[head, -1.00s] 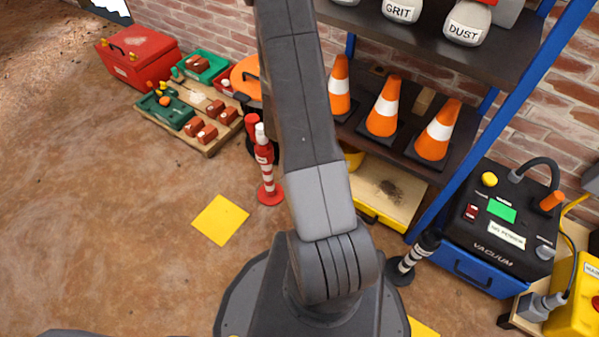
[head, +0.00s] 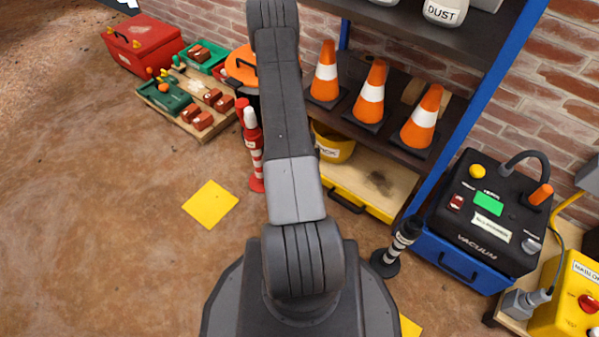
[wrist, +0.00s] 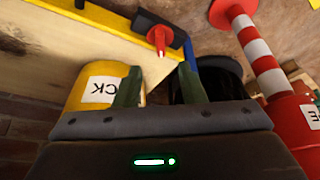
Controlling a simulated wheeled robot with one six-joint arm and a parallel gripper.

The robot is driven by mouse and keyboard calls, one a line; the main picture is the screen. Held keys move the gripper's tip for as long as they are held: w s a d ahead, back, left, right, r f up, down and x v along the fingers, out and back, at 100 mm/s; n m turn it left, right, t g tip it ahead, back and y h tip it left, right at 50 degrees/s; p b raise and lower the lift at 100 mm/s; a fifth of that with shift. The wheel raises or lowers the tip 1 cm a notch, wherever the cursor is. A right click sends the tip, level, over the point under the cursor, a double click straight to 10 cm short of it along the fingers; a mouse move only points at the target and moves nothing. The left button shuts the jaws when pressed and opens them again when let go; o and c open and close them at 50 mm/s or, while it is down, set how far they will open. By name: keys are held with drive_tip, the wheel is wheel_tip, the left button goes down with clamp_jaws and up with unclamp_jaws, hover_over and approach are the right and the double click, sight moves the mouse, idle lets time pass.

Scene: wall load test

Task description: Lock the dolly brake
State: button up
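A pale wooden deck with a yellow edge, which looks like the dolly (head: 380,187), sits low under the shelf; its board also shows at upper left in the wrist view (wrist: 60,42). At its corner in the wrist view, a red lever (wrist: 160,38) with a pale tip sticks out from a black mount; I cannot tell its setting. My gripper (wrist: 158,74) has two green fingers, apart with nothing between them. The lever shows beyond the gap between the fingertips, with no contact visible. My gripper is hidden in the head view.
A yellow bucket (head: 333,145) and a black bucket (wrist: 215,78) lie close beyond the fingers. A red-and-white post (head: 254,150) stands beside them. Cones (head: 368,95) stand on the shelf above; a vacuum (head: 490,215) is at right. Floor at left is mostly clear.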

drive_tip(key=b+x, duration=0.3)
drive_tip(key=x, duration=0.9)
drive_tip(key=shift+s, duration=0.1)
clamp_jaws()
